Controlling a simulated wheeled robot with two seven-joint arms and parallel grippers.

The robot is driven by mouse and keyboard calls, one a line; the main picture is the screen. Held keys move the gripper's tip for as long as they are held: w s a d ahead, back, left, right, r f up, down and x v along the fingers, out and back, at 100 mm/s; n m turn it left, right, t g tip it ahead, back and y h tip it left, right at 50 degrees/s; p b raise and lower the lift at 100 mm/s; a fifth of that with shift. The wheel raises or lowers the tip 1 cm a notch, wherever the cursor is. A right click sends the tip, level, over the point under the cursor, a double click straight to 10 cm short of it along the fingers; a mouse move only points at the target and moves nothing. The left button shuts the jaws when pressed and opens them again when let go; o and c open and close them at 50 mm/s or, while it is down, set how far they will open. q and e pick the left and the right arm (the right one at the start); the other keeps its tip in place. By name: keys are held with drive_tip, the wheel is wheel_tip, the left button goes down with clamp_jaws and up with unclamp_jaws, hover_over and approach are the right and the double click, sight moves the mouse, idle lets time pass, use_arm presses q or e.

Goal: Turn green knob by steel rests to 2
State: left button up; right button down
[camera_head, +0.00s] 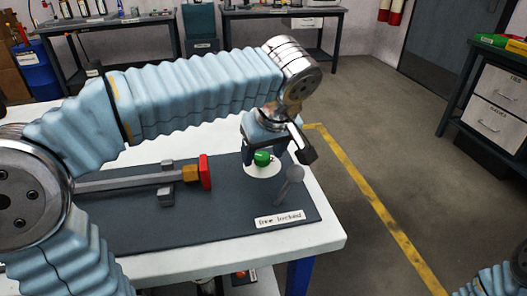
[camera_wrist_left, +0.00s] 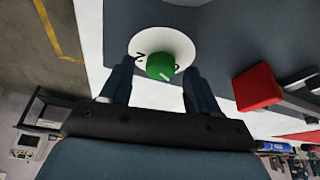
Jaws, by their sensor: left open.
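The green knob (camera_head: 262,158) sits on a white round dial (camera_head: 251,171) near the right end of the dark mat. My left gripper (camera_head: 264,156) reaches down over it, one finger on each side. In the left wrist view the knob (camera_wrist_left: 159,67) shows between the spread fingers of my left gripper (camera_wrist_left: 157,74), with gaps on both sides. A pale pointer mark shows at the knob's lower edge. Dark marks show on the dial (camera_wrist_left: 177,43), too small to read surely. The steel rests (camera_head: 166,181) hold a long bar left of the knob. My right gripper is out of view.
The bar ends in an orange collar and a red cap (camera_head: 205,172), left of the gripper. A grey round-headed lever (camera_head: 293,177) stands close right of the dial, with a white label (camera_head: 280,219) in front. The table's right edge is near; bare floor lies beyond.

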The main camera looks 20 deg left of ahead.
use_arm(q)
drive_tip(key=shift+f, duration=0.1)
drive_tip(key=c, duration=1)
drive_tip(key=shift+c, duration=0.2)
